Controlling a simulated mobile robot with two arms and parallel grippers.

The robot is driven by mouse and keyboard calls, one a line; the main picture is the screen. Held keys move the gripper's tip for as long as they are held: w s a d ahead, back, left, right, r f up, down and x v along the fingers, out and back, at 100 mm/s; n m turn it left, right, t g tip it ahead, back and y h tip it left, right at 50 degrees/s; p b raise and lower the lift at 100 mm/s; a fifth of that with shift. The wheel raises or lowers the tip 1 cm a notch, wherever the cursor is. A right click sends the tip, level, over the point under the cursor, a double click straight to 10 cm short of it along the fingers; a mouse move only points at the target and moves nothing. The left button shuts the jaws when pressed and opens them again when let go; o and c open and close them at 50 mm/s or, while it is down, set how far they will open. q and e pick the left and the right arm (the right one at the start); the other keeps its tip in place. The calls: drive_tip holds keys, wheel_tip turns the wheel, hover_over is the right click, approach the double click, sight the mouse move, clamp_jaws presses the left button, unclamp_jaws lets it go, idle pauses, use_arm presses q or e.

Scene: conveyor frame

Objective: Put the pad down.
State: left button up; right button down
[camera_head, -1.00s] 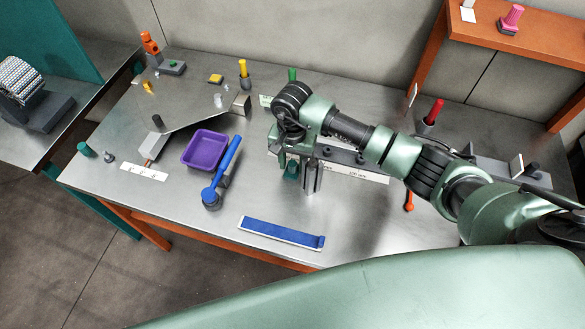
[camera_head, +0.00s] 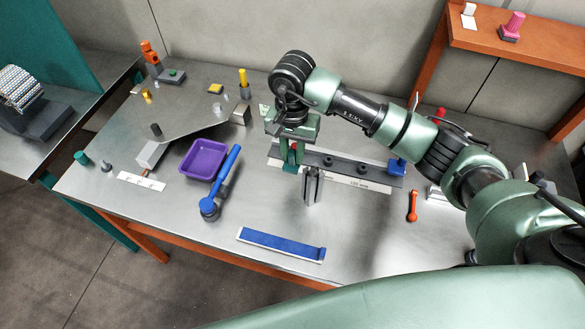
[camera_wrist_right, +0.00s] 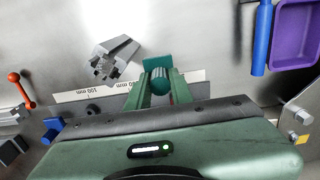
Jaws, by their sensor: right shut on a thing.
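My right gripper (camera_head: 291,163) is shut on a small teal piece, which I take to be the pad (camera_wrist_right: 158,66). In the right wrist view the piece shows as a flat teal plate with a ribbed round part between the two green fingers (camera_wrist_right: 158,88). In the head view the fingers hide most of it. The gripper points down near the left part of a long dark rail (camera_head: 340,164) with a white scale strip. I cannot tell whether the piece touches anything below. My left gripper is not in view.
A grey slotted profile (camera_head: 313,187) stands just in front of the gripper. A blue block (camera_head: 397,167) sits at the rail's right end, with an orange-red handle (camera_head: 412,206) nearby. A blue strip (camera_head: 281,244), purple tray (camera_head: 204,160) and blue-handled tool (camera_head: 222,183) lie around clear metal tabletop.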

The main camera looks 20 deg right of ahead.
wheel_tip(320, 180, up, 11)
drive_tip(key=b, duration=0.2)
drive_tip(key=s+d+f+n, duration=0.2)
drive_tip(key=s+n, duration=0.1)
drive_tip(key=s, duration=0.4)
drive_tip(key=s+d+f+n, duration=0.1)
drive_tip(key=s+d+n, duration=0.1)
drive_tip(key=s+n, duration=0.35)
wheel_tip(320, 180, up, 4)
drive_tip(key=f+m, duration=0.1)
drive_tip(key=m, duration=0.8)
hover_over(292, 165)
drive_tip(key=w, duration=0.1)
drive_tip(key=shift+d+r+n, duration=0.25)
drive_tip(key=shift+w, duration=0.1)
wheel_tip(292, 165, down, 16)
drive_tip(key=p, duration=0.3)
drive_tip(key=shift+f+p, duration=0.2)
drive_tip(key=shift+p, duration=0.2)
wheel_tip(292, 165, down, 3)
drive_tip(key=shift+f, duration=0.1)
drive_tip(key=shift+f, duration=0.1)
